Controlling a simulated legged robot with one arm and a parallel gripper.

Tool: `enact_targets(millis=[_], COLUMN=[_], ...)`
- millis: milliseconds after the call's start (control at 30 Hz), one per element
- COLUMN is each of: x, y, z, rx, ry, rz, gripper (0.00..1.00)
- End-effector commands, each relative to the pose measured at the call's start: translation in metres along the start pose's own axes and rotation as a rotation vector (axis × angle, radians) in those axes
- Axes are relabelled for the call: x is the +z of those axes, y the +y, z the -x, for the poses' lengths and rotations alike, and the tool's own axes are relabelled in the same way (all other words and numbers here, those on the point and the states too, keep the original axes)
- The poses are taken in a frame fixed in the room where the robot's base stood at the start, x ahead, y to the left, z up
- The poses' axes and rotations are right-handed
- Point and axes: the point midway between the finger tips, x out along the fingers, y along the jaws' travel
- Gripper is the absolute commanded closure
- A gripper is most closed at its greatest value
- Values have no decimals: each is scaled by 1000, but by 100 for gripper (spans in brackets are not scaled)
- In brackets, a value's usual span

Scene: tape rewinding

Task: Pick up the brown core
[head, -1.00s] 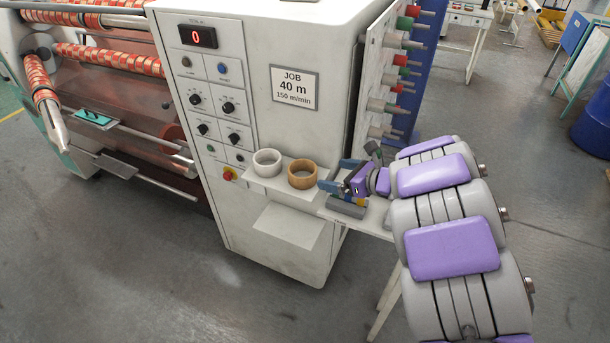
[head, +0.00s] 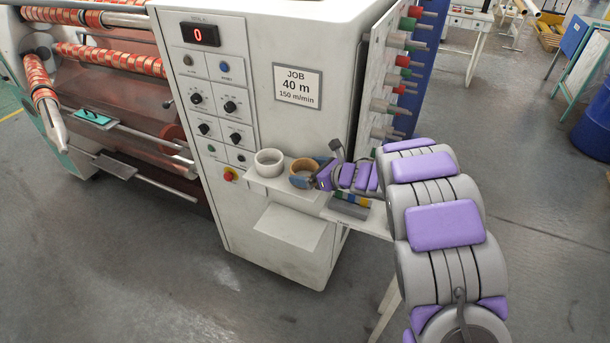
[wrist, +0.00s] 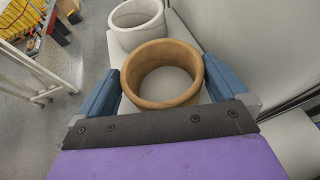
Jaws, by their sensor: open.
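The brown core (head: 302,168) is a short cardboard-coloured ring standing on a small white shelf (head: 262,184) on the machine's front. In the wrist view the brown core (wrist: 162,100) lies ahead of my gripper, with its near wall between the two blue fingers. My gripper (head: 312,174) is open at the core's right side in the head view; in the wrist view my gripper (wrist: 160,90) has a finger on each side of the ring. Whether the fingers touch it, I cannot tell. My gripper hides part of the core in the head view.
A white core (head: 269,162) stands just left of the brown one; in the wrist view the white core (wrist: 136,24) is just beyond it. The white machine cabinet (head: 300,115) rises behind the shelf. A side table (head: 375,222) lies under my arm.

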Motion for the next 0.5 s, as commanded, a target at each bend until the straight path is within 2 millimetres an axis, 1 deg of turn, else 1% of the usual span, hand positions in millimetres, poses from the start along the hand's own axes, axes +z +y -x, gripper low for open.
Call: enact_targets(millis=[167,500], x=[0,0], y=[0,-1], z=[1,1], rx=[-1,0], ry=[0,0], rz=[1,1], gripper=[0,33])
